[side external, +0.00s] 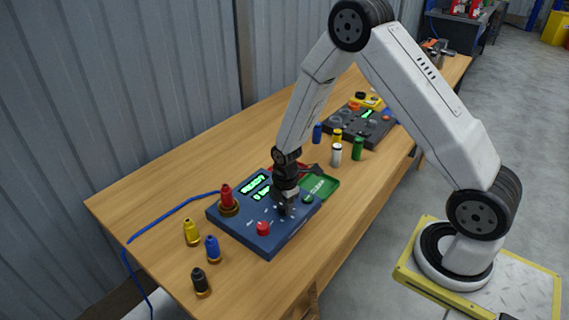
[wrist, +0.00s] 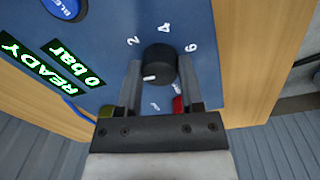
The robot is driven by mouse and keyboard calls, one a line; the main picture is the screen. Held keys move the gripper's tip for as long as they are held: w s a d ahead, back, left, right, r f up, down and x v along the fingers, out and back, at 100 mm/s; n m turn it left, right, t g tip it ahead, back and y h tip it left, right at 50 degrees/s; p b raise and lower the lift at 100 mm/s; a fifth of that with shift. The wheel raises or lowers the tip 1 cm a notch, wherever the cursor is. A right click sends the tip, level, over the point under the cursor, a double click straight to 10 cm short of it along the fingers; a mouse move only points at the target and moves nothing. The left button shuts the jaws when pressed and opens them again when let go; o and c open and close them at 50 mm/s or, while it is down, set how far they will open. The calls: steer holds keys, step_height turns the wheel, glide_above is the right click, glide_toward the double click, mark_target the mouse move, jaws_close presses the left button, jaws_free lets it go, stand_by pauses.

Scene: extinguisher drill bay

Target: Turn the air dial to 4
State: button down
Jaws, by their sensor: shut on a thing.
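The air dial is a round black knob (wrist: 160,66) with a white pointer mark, on a blue control box (side external: 238,224). In the wrist view, the numbers 2, 4 and 6 are printed around its far side. Its white mark lies at the lower left of the knob, away from the 4. My gripper (wrist: 161,68) is shut on the dial, one finger on each side. In the side view, my gripper (side external: 285,203) points down onto the box and hides most of the dial. The green displays (wrist: 52,68) read READY and 0 bar.
A red-topped fitting (side external: 228,200) stands at the box's left corner, and a red button (side external: 263,228) is near its front. Yellow (side external: 191,232), blue (side external: 212,248) and black (side external: 201,281) fittings stand in front. A green tray (side external: 323,186) and a dark panel (side external: 350,125) lie behind.

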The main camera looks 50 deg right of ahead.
steer(key=m, duration=1.1)
steer(key=shift+a+m, duration=0.1)
steer(key=shift+m, duration=0.2)
steer(key=m, duration=0.5)
steer(key=shift+m+g, duration=0.3)
steer(key=shift+g, duration=0.1)
steer(key=m, duration=0.5)
steer(key=shift+m, duration=0.3)
steer(key=shift+c, duration=1.2)
jaws_free()
steer(key=shift+r, duration=0.1)
